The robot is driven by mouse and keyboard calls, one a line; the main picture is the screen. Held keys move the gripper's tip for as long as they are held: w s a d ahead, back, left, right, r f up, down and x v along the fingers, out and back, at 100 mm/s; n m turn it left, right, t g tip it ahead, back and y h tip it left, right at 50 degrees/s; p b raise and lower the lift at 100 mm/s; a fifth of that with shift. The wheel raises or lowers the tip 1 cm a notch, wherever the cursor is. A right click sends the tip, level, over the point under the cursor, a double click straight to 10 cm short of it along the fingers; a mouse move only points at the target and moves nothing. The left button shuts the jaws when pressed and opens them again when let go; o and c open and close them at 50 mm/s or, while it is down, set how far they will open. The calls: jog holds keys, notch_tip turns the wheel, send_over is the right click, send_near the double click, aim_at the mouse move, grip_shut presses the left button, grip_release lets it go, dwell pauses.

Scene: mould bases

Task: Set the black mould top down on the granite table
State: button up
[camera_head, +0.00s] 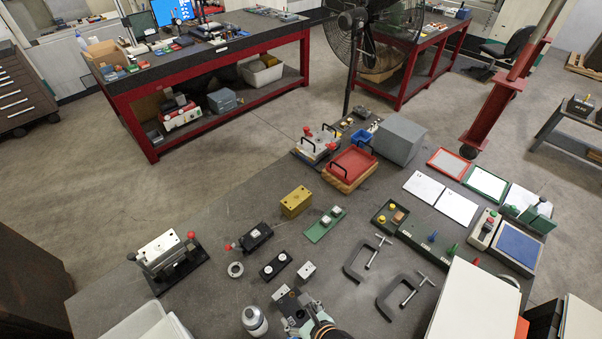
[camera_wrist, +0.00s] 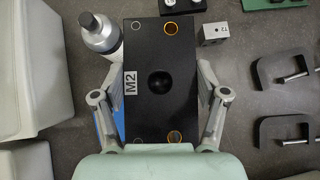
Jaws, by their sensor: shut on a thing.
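The black mould top (camera_wrist: 147,82) is a dark rectangular block with an "M2" label, a round central hollow and orange- and pale-ringed holes. My gripper (camera_wrist: 160,78) is shut on it, one finger along each long side. In the head view the block (camera_head: 287,303) shows at the lower middle, partly hidden by my gripper (camera_head: 303,312). It is over the granite table (camera_head: 215,225), a dark grey top. I cannot tell how high the block is above the table. A blue piece (camera_wrist: 119,122) shows beside its lower left edge.
A silver canister (camera_head: 254,320) stands close on the left. A small metal block (camera_head: 306,271) and a black two-disc plate (camera_head: 276,265) lie just beyond. Clamps (camera_head: 398,295) lie to the right. White bins (camera_head: 150,322) stand left. Bare table lies between the bins and canister.

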jog(key=shift+r+m+t+h, duration=0.3)
jog(key=shift+m+t+h, duration=0.15)
jog(key=shift+m, duration=0.45)
jog(key=shift+d, duration=0.1)
